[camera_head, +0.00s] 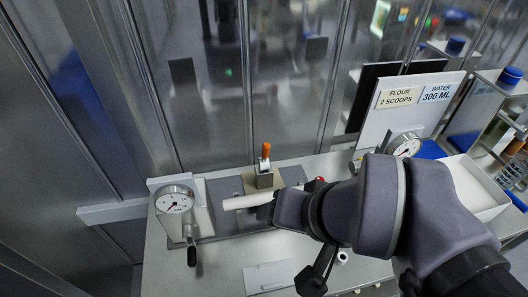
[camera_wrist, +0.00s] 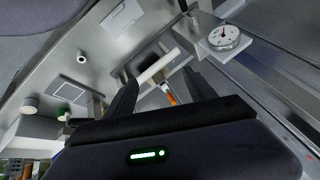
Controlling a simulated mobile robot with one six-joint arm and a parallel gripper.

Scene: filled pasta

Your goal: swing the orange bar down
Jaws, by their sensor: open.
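The orange bar (camera_head: 266,150) stands upright on a small metal clamp set on a beige block (camera_head: 264,180) at the back of the bench. In the wrist view the orange bar (camera_wrist: 171,98) shows between my two fingers, apart from both as far as I can see. My gripper (camera_wrist: 160,84) is open and empty. In the head view my gripper (camera_head: 266,212) is at the front of the block, below the orange bar, partly hidden by my wrist. A white rod (camera_head: 243,202) lies left of my gripper; it also shows beyond the fingertips in the wrist view (camera_wrist: 158,66).
A dial gauge (camera_head: 174,200) with a black-knobbed lever stands to the left. A second gauge (camera_head: 405,145) stands right, below a board (camera_head: 408,105) reading flour 2 scoops and water 300 ml. A white tray (camera_head: 475,190) is at the right.

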